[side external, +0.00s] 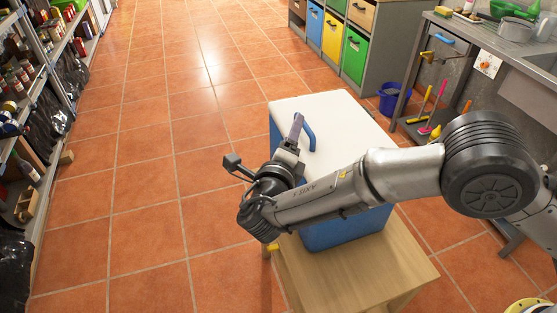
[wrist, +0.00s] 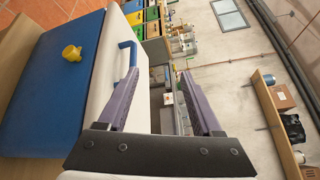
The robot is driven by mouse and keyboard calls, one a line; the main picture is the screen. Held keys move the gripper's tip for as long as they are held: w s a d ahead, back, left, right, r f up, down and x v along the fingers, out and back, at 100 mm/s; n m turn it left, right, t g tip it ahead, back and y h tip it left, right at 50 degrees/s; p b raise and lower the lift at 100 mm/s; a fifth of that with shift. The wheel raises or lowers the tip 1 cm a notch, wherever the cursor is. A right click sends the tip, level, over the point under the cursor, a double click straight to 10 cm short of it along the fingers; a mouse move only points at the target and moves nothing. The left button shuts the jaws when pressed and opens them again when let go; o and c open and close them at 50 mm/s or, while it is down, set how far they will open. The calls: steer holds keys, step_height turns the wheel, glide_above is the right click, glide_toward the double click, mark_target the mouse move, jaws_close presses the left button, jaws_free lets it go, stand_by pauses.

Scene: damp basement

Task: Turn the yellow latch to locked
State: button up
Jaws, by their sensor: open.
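The yellow latch (wrist: 72,53) is a small knob on the blue side of a cooler box (wrist: 58,95) in the wrist view. Its exact turn is too small to tell. In the side external view the cooler (side external: 345,232) has a white lid (side external: 345,110) and a blue handle (side external: 309,137). My gripper (side external: 297,125) points upward by the cooler's left side. In the wrist view my gripper (wrist: 160,75) is open, with nothing between its two purple fingers. The latch lies left of the fingers, apart from them. A small yellow patch (side external: 272,247) shows below my wrist; I cannot tell if it is the latch.
The cooler stands on a wooden table (side external: 350,275). Open tiled floor (side external: 150,190) lies to the left. Loaded shelves (side external: 35,110) stand at the far left. Coloured bins (side external: 333,37), a blue bucket (side external: 394,98) and a sink counter (side external: 500,45) are behind and right.

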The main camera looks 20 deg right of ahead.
steer(key=s+a+r+n+t+y, duration=0.1)
steer(key=s+a+n+t+y, duration=0.15)
steer(key=a+n, duration=0.2)
step_height(320, 180, down, 20)
steer(key=w, duration=0.1)
steer(key=shift+n+t+h, duration=0.25)
steer(key=shift+n+h, duration=0.1)
steer(key=shift+h, duration=0.1)
steer(key=x, duration=1.4)
steer(key=shift+c, duration=0.4)
jaws_close()
